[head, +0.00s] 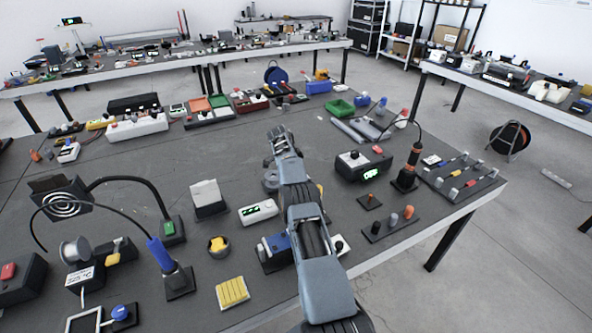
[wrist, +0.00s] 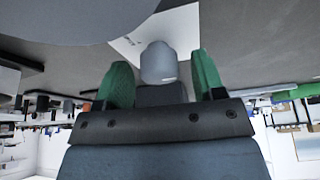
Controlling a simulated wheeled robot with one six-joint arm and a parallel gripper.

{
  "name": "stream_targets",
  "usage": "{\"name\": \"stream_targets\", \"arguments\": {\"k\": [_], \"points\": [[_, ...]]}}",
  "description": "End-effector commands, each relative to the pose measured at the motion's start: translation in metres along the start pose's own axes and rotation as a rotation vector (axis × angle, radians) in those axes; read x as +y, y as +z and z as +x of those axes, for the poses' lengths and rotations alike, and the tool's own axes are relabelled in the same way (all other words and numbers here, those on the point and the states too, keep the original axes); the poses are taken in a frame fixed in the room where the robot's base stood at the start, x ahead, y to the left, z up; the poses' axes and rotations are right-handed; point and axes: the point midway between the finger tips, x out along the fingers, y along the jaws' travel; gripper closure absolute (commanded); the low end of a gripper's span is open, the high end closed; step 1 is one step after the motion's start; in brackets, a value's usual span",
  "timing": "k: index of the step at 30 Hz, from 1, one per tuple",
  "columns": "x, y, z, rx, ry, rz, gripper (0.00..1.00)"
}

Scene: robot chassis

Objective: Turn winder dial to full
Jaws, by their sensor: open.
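In the wrist view my gripper (wrist: 158,70) has two green fingers standing apart. A light grey rounded knob (wrist: 158,60) appears between them, with a visible gap on each side. It may be the winder dial, but I see no mark or scale on it. A large grey rounded shape (wrist: 75,18) fills the upper left of that view. In the head view my arm reaches away over the middle of the table, and its links hide the fingers. A grey round part (head: 270,181) shows just left of the arm there. I cannot tell the dial's setting.
A black box with a green display (head: 363,165) stands right of my arm. A white device (head: 258,212) and a yellow knob (head: 218,245) sit to the left. A blue-handled stand (head: 165,262) rises farther left. Bare dark table (head: 215,150) lies left of the arm's far end.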

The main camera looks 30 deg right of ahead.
Motion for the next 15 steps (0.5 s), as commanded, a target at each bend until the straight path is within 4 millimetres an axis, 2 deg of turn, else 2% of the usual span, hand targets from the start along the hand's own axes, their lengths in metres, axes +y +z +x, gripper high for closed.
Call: {"name": "stream_targets", "arguments": {"k": [4,8,15], "points": [[0.000,0.000,-0.008,0.000,-0.001,0.000,0.37],[-0.001,0.000,-0.027,0.000,-0.003,0.000,0.37],[-0.001,-0.002,-0.082,0.000,-0.003,-0.001,0.37]]}}
